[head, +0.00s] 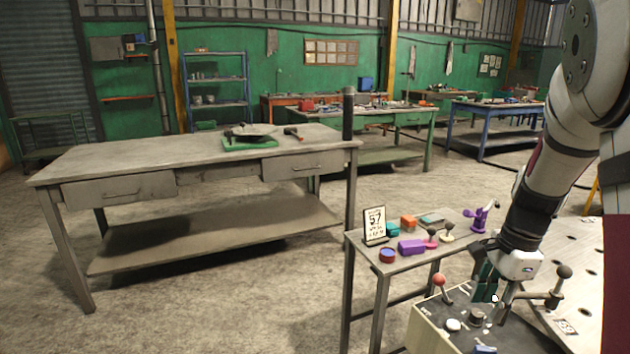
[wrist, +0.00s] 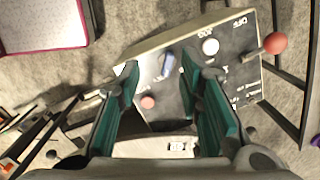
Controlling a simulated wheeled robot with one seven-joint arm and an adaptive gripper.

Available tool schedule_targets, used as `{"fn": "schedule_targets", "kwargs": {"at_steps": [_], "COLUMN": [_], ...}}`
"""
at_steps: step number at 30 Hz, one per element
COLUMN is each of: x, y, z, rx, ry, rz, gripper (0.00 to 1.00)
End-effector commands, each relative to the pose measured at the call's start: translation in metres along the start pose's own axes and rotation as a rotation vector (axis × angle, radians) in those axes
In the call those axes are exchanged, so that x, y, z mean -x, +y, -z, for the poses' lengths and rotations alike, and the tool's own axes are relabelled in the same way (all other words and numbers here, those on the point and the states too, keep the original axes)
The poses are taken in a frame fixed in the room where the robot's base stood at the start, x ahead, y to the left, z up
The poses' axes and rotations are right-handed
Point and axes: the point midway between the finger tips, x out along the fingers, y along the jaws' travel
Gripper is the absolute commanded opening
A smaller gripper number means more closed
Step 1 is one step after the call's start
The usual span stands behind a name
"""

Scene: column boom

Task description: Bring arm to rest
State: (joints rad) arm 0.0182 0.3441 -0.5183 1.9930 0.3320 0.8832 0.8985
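My arm reaches down from the right side of the head view. My gripper (head: 485,297) points down over a control box (head: 428,331) at the bottom. In the wrist view the teal-padded fingers of my gripper (wrist: 159,70) stand apart with nothing held between them. The panel of the control box (wrist: 235,75) lies beyond the fingertips. A small blue switch (wrist: 167,66) and a pinkish round button (wrist: 148,102) show between the fingers. The box also bears a red ball lever (head: 440,281) and a white button (head: 453,325). I cannot tell whether a fingertip touches the panel.
A small side table (head: 407,263) with a card marked 57 (head: 375,225) and several coloured parts stands beside the box. A pale holed table (head: 570,275) is close on the right. A large workbench (head: 110,158) stands left. The floor between (head: 250,300) is clear.

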Motion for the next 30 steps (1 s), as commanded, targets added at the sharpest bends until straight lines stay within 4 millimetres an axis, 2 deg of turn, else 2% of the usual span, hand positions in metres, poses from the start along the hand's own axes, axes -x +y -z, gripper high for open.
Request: {"fn": "schedule_targets", "kwargs": {"at_steps": [1, 6, 11, 15, 19, 24, 30], "x": [0.015, 0.054, 0.084, 0.102, 0.113, 0.116, 0.113], "y": [0.009, 0.046, 0.09, 0.133, 0.175, 0.221, 0.257], "z": [-0.018, -0.069, -0.108, -0.136, -0.153, -0.164, -0.167], "rx": [0.075, 0.358, 0.631, 0.872, 1.092, 1.325, 1.51], "ry": [-0.025, -0.08, -0.096, -0.082, -0.045, 0.017, 0.088], "rz": [0.016, 0.047, 0.073, 0.089, 0.094, 0.081, 0.053], "gripper": [0.33, 0.33, 0.33, 0.33, 0.33, 0.33, 0.33]}}
